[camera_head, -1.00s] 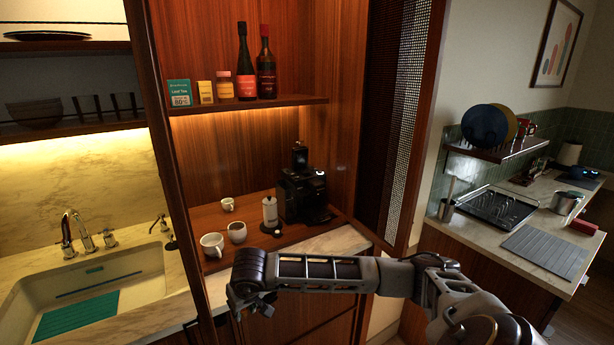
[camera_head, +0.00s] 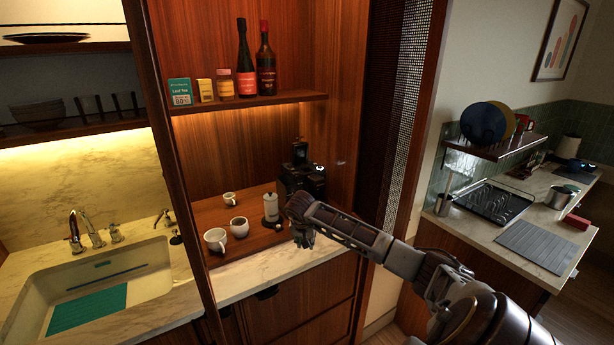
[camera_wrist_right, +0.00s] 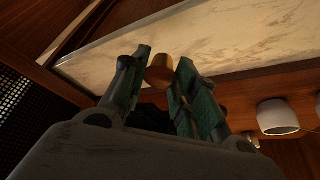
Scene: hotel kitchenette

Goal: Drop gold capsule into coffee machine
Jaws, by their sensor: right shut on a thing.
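The black coffee machine (camera_head: 297,180) stands in the wooden alcove, with its upper part raised; my right arm partly hides its front. My right gripper (camera_head: 303,240) is in front of and below the machine, apart from it, near the counter's front edge. In the right wrist view the gripper (camera_wrist_right: 160,78) is shut on the gold capsule (camera_wrist_right: 160,68), which sits between the fingertips. The capsule cannot be made out in the head view. My left gripper is not in view.
A shelf (camera_head: 240,104) with bottles and boxes hangs above. A wooden upright (camera_head: 185,200) separates the sink at left.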

